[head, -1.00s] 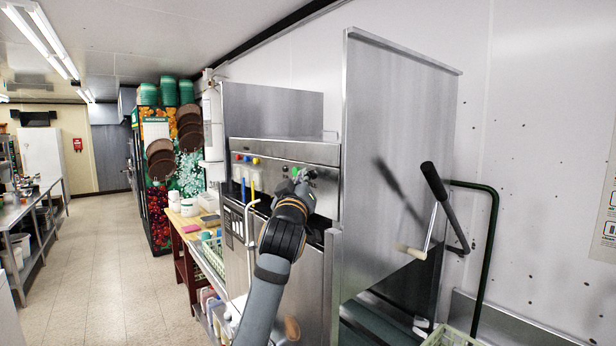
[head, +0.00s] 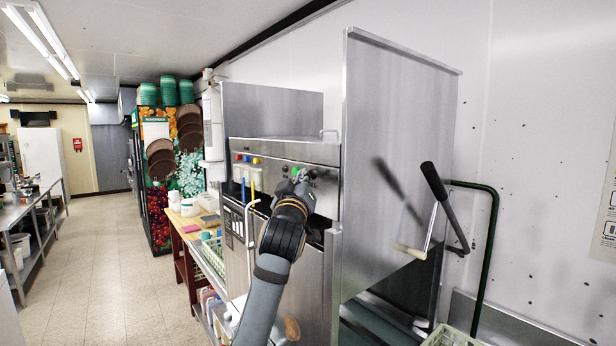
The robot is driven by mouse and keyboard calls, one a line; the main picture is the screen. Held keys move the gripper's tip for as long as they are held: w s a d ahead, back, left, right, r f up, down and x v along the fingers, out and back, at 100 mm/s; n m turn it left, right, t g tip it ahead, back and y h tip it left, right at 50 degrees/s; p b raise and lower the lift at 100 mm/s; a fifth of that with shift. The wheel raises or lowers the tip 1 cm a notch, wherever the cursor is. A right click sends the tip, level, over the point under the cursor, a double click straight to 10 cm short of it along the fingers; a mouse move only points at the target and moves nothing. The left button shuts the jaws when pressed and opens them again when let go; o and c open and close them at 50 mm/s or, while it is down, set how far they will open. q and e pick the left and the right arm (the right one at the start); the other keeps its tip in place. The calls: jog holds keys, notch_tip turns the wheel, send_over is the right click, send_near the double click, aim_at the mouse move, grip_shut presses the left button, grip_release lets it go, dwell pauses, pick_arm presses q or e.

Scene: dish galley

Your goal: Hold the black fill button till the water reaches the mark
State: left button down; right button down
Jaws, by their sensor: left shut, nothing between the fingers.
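My left gripper (head: 299,180) is shut and empty, with its tip at the control panel (head: 272,172) of the steel dish machine (head: 270,148). A green button (head: 294,171) shows just beside the fingertips. The black fill button cannot be made out; the gripper covers that part of the panel. I cannot tell whether the tip touches the panel. No water or fill mark can be made out. My right gripper is not in view.
A tall steel panel (head: 395,150) with black-handled levers (head: 434,181) stands to the right. A wooden side table (head: 183,232) with bottles and a green rack (head: 213,252) stands left of the machine. The tiled floor (head: 110,250) at left is clear.

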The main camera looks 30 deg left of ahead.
pick_arm(q)
jog(key=shift+s, duration=0.1)
jog(key=shift+s+a+b, duration=0.3)
jog(key=shift+s+b, duration=0.1)
jog(key=shift+s, duration=0.25)
jog(key=s+b, duration=0.1)
jog(key=s+a+b, duration=0.1)
jog(key=s, duration=0.1)
jog(key=s+b, duration=0.1)
jog(key=shift+s+a, duration=0.3)
jog(key=shift+a, duration=0.1)
